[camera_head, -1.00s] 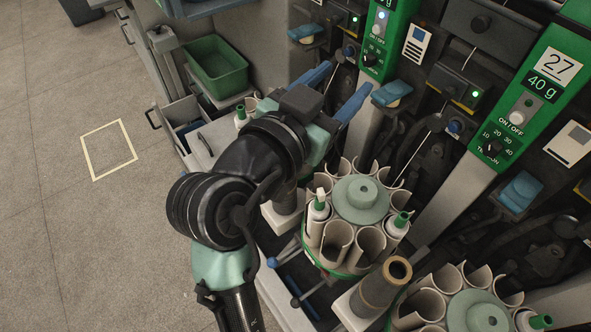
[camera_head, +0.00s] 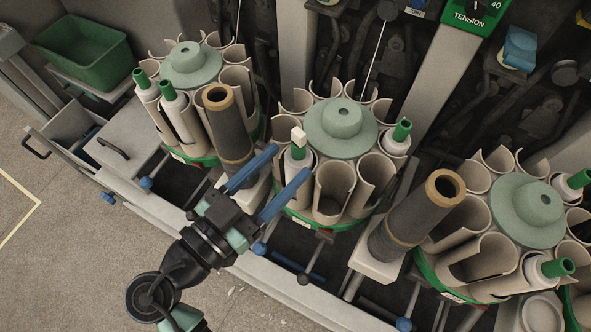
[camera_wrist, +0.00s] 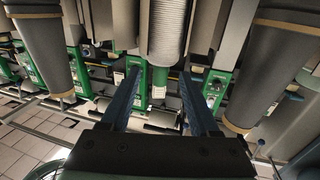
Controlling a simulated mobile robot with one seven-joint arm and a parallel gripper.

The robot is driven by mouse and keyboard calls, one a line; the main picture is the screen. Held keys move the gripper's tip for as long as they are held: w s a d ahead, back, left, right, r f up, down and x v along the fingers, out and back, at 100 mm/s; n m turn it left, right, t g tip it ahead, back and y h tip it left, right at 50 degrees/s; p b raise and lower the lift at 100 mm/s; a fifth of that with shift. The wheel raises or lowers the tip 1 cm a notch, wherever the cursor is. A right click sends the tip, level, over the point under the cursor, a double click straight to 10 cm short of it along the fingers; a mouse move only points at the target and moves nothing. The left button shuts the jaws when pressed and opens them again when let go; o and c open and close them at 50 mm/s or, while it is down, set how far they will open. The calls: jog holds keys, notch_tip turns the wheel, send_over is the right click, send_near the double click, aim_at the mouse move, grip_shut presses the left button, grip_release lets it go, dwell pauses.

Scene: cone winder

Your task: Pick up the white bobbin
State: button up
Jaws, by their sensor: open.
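A white bobbin (camera_head: 297,164) with a green tip and a small pale block on top stands in the near left slot of the middle carousel (camera_head: 326,224). In the wrist view a white ribbed bobbin (camera_wrist: 166,30) stands ahead, centred between the fingers and slightly beyond their tips. My gripper (camera_head: 290,161) is open and empty, its blue fingers pointing at the carousel from the front left. In the wrist view, my gripper (camera_wrist: 159,74) shows no contact with the bobbin. The bobbin's lower part is hidden by the slot wall and a finger.
Another white bobbin (camera_head: 397,143) stands on the middle carousel's right side. Dark cones (camera_head: 232,135) and (camera_head: 412,222) stand upright or tilted on either side of my gripper. More carousels flank them. A green bin (camera_head: 85,55) is at upper left; open floor lies at lower left.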

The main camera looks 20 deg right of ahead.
aim_at(311, 148)
jog(key=x, duration=0.7)
jog(key=shift+w+d, duration=0.2)
jog(key=shift+c, duration=0.4)
grip_shut()
